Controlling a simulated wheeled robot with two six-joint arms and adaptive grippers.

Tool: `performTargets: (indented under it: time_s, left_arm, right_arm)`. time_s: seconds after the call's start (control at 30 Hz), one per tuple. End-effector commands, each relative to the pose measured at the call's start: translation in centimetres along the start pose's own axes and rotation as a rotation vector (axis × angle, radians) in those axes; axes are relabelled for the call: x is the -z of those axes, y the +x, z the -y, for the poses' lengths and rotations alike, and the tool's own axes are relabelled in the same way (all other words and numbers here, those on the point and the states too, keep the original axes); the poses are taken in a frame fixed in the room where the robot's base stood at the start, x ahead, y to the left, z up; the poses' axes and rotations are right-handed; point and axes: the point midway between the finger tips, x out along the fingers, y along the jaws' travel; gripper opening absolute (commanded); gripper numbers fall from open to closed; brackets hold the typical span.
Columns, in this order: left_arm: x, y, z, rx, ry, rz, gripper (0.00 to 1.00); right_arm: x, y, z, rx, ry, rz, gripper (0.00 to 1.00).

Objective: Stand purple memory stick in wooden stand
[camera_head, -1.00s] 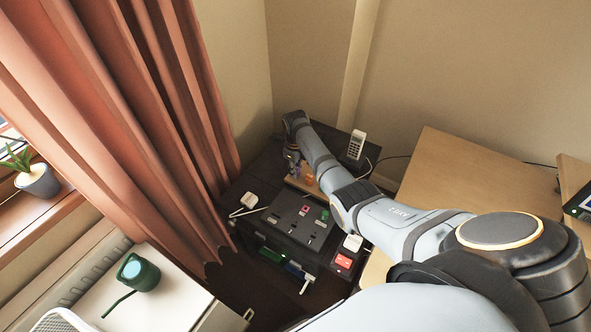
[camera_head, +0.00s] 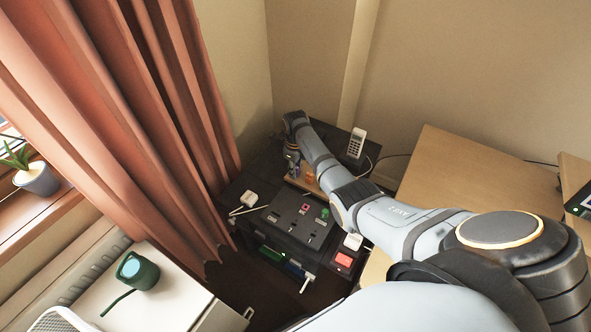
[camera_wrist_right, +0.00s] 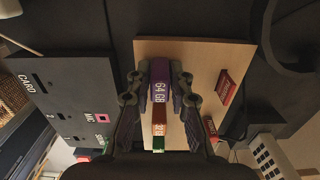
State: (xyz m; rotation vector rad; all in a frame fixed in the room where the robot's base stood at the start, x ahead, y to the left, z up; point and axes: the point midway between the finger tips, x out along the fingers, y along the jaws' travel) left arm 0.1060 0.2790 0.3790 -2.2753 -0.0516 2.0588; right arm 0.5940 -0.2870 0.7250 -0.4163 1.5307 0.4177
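The purple memory stick (camera_wrist_right: 160,80), marked 64 GB, stands out between the fingertips of my right gripper (camera_wrist_right: 160,72) in the right wrist view. The fingers appear shut on its two sides. Behind it is the pale wooden stand (camera_wrist_right: 205,55), which also shows in the head view (camera_head: 292,181). Whether the stick's lower end is in the stand is hidden. In the head view my right gripper (camera_head: 291,152) is small, at the far end of the arm, over the stand's back-left part. My left gripper is not in view.
A brown-red stick (camera_wrist_right: 159,122) and a green one (camera_wrist_right: 158,144) line up below the purple stick. A red piece (camera_wrist_right: 226,87) is on the stand's right. A dark socket panel (camera_wrist_right: 85,95) lies left of the stand. A white phone (camera_head: 356,143) stands behind.

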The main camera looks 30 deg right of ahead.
Motion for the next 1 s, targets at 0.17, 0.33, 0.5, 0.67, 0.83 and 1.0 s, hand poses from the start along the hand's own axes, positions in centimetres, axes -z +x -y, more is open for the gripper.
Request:
performTargets:
  time_s: [0.17, 0.33, 0.5, 0.67, 0.83, 1.0]
  left_arm:
    - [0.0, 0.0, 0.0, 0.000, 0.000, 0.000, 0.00]
    - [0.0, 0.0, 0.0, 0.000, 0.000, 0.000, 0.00]
    - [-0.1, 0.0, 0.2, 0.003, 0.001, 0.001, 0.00]
    - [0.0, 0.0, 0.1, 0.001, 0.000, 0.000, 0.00]
    - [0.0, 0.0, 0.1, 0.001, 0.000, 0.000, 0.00]
    - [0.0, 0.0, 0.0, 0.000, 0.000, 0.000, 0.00]
  right_arm:
    - [0.0, 0.0, 0.0, 0.000, 0.000, 0.000, 0.42]
    - [0.0, 0.0, 0.0, 0.000, 0.000, 0.000, 0.42]
    - [-0.1, -0.8, 0.0, 0.001, 0.000, 0.001, 0.42]
    - [-0.1, -4.2, 0.1, 0.003, -0.001, 0.004, 0.42]
    - [-0.1, -8.3, 0.1, 0.003, 0.000, 0.003, 0.42]
    - [0.0, -11.1, 0.1, 0.001, 0.001, 0.001, 0.42]
